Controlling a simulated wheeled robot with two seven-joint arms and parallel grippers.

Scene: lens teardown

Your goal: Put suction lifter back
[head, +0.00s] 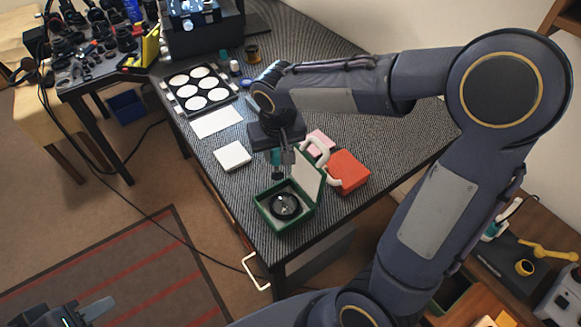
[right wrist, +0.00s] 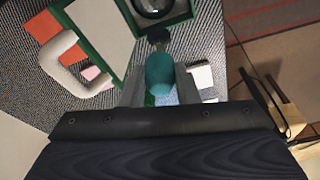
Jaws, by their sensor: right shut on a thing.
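The teal suction lifter (head: 276,158) is in my right gripper (head: 282,157), which is shut on it just above the open green case (head: 263,213). The right wrist view shows the lifter's teal grip (right wrist: 160,75) between the fingers (right wrist: 155,90), with its dark cup (right wrist: 158,35) towards the case. A round black lens part (head: 285,206) lies inside the case.
A red box (head: 348,172) stands right of the case. A white square block (head: 232,156), a white sheet (head: 216,121) and a tray of white discs (head: 180,81) lie to the left. Small jars (head: 252,54) stand at the back. The table's front edge is close to the case.

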